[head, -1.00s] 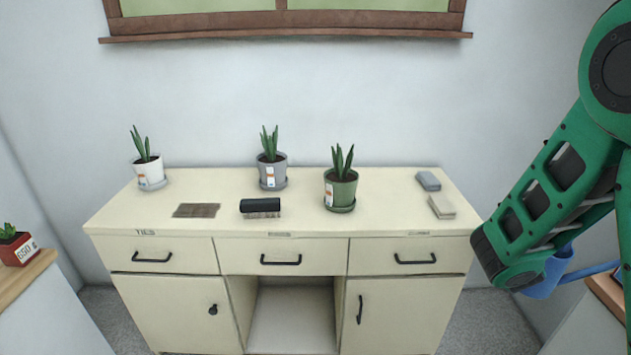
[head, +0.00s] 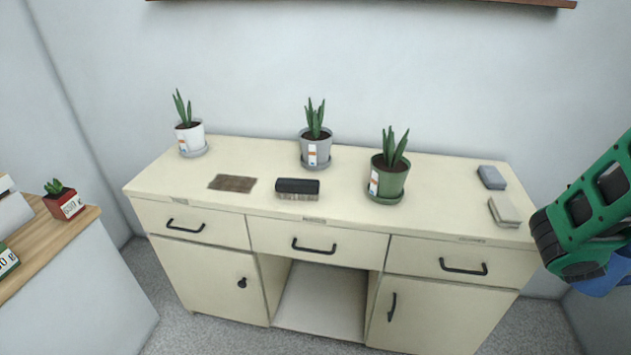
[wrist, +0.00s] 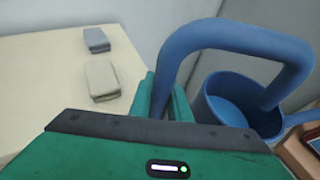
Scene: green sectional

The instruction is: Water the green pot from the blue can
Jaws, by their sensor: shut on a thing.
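The green pot (head: 389,178) holds a spiky plant and stands on a green saucer on the right half of the cream cabinet top. The blue can (wrist: 238,98) shows in the wrist view, its looped handle rising beside my gripper (wrist: 168,103). My gripper is shut on the can's handle; the fingertips are partly hidden behind the handle and the wrist housing. In the head view, a bit of the blue can (head: 606,279) shows below my green arm at the right edge. The can is right of the cabinet, apart from the green pot.
On the cabinet (head: 455,165) stand a grey pot (head: 314,149) and a white pot (head: 190,136). A brush (head: 297,188), brown mat (head: 232,184), grey block (head: 491,177) and beige block (head: 504,211) lie there too. A side counter with a red pot (head: 66,204) is at left.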

